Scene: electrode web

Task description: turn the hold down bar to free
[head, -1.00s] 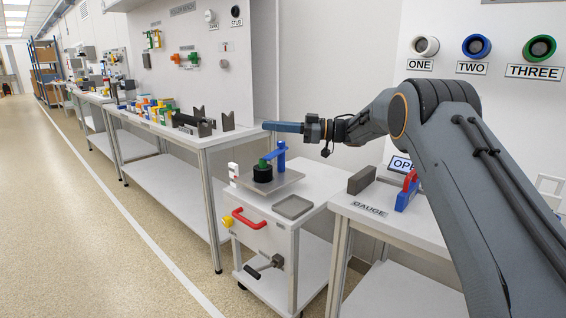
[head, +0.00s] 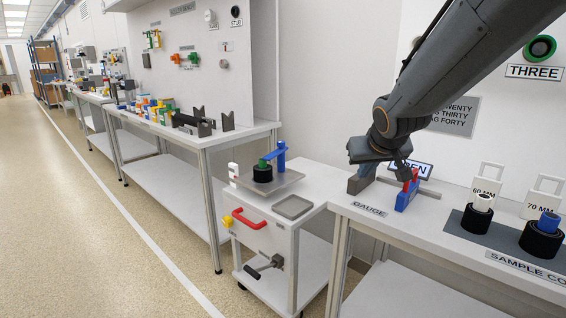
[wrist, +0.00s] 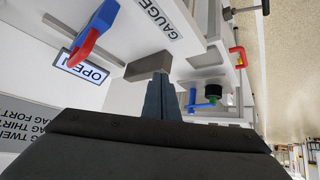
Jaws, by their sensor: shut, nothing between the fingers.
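The hold down bar (head: 272,156) appears to be the blue bar on a blue post on the white cart's plate. Its end lies over a black roll (head: 263,173) with a green core. In the wrist view the blue bar (wrist: 203,105) shows right of my fingers, with the black roll (wrist: 213,89) beyond. My gripper (wrist: 160,78) is shut and empty, with the fingertips seen against a grey block. It is clear of the bar.
The grey gauge block (head: 361,180) and a blue block with a red handle (head: 409,190) stand on the table right of the cart, near an OPEN sign (head: 411,169). The cart has a red handle (head: 249,218) and grey tray (head: 293,207). Sample rolls (head: 541,238) stand at right.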

